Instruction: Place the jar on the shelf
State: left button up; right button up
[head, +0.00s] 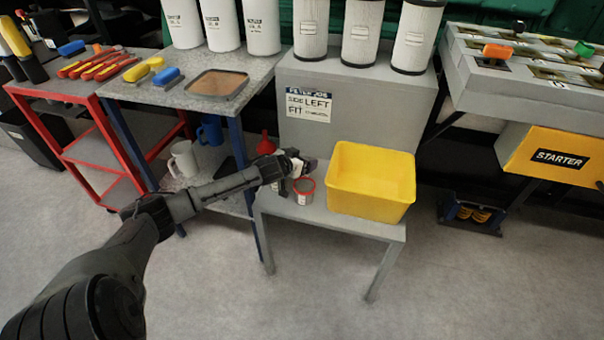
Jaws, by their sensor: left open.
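A small grey jar (304,191) with a red rim stands on a low grey bench (290,212), left of a yellow bin. My left gripper (299,170) is open just above and left of the jar, seen from behind. I cannot tell whether its fingers touch the jar. A lower shelf (209,184) under the blue-legged table holds a white mug (185,160), a blue mug (211,131) and a red funnel (266,145); my left arm hides part of it. My right gripper is out of view.
The yellow bin (371,180) fills the bench's right part. A grey cabinet (355,97) with a sign stands behind. The blue-legged table's top (190,99) carries brushes, a tray and filters. A red cart (78,130) is at left, a yellow starter box (552,157) at right.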

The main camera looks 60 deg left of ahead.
pick_arm(q)
jog(key=shift+w, duration=0.15)
jog(key=c, duration=1.1)
